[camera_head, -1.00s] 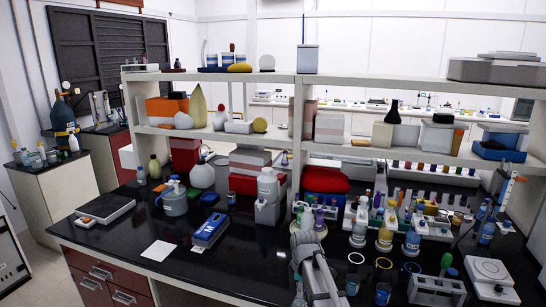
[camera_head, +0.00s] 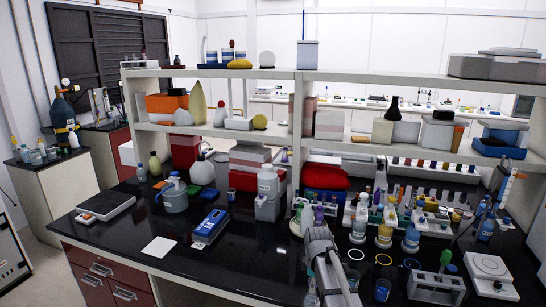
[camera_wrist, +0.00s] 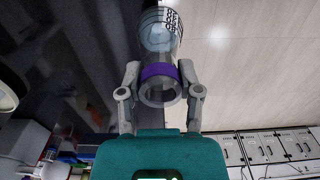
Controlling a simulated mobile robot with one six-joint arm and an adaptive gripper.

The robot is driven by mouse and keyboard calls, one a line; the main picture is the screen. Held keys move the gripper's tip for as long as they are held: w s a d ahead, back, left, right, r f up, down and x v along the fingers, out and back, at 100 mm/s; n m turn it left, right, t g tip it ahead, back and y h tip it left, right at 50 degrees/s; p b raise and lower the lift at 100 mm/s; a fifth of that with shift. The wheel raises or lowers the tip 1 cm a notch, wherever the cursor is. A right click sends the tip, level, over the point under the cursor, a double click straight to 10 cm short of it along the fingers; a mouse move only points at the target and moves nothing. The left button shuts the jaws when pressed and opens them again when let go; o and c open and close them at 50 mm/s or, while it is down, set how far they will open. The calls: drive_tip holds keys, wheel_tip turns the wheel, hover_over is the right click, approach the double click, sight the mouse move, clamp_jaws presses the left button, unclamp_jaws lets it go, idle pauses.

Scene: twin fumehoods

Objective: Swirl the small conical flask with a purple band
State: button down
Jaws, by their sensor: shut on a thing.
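The small conical flask (camera_wrist: 160,42) is in the wrist view, clear glass with dark printed marks on its wide body and a purple band (camera_wrist: 158,73) round its neck. Its open mouth faces the wrist camera and its body points away. My gripper (camera_wrist: 161,80) has one finger on each side of the neck, shut on it at the band. In the head view my arm stands at the front centre of the bench. I cannot make out the flask there.
Bottles and racks (camera_head: 432,220) crowd the right. A rack with a green-topped item (camera_head: 436,288) and a white balance (camera_head: 489,276) stand front right.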

drive_tip(key=a, duration=0.5)
drive_tip(key=d, duration=0.5)
idle(0.4)
drive_tip(key=shift+a, duration=0.1)
idle(1.0)
